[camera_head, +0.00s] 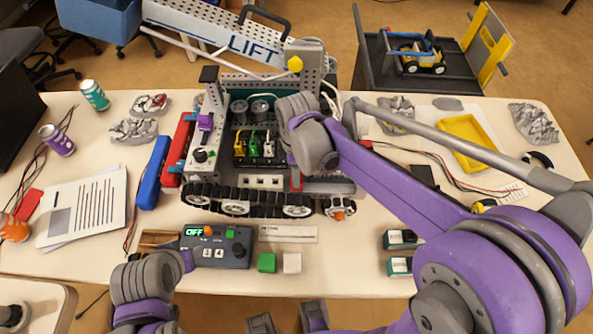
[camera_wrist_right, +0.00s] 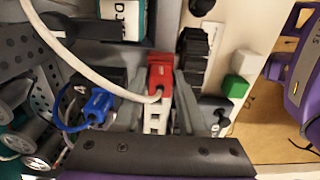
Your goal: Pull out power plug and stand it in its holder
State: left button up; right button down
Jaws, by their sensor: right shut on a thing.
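The power plug is a red block (camera_wrist_right: 160,74) with a white cable looping from it in the right wrist view. The two grey fingers of my right gripper (camera_wrist_right: 161,88) are shut on it, one on each side. The plug is over or beside a white slotted block (camera_wrist_right: 155,120); I cannot tell whether it is seated there. In the head view a red piece (camera_head: 296,182) shows just below my right wrist, which hides most of the grip. I cannot single out the holder.
The tracked robot (camera_head: 250,207) stands mid-table, with yellow, green and white plugs inside. A blue plug (camera_wrist_right: 98,105) is close to the left finger. A control box (camera_head: 216,246), a green cube (camera_head: 267,262) and a white cube (camera_head: 292,263) lie in front. Bare table shows at front left.

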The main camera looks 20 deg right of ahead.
pick_arm(q)
jog(key=shift+s+f, duration=0.1)
jog(key=shift+f, duration=0.3)
pick_arm(e)
jog(key=shift+f, duration=0.4)
jog(key=shift+c, duration=2)
grip_release()
pick_arm(q)
jog(key=shift+r, duration=0.1)
pick_arm(e)
jog(key=shift+r+p, duration=1.75)
jog(key=shift+r, duration=1.8)
pick_arm(q)
jog(key=r, duration=0.1)
jog(key=w+r, duration=0.1)
jog(key=r, duration=0.3)
jog(key=shift+w, duration=0.4)
pick_arm(e)
jog(key=s+d+m+t, duration=0.2)
jog(key=s+d+m, duration=0.1)
jog(key=s+m, duration=0.3)
jog(key=s+d+m+t, duration=0.3)
jog(key=s+m, duration=0.4)
jog(key=m, duration=0.1)
jog(key=shift+d+f+m+t, duration=0.3)
jog(key=shift+f+m, duration=0.1)
jog(key=shift+f, duration=0.05)
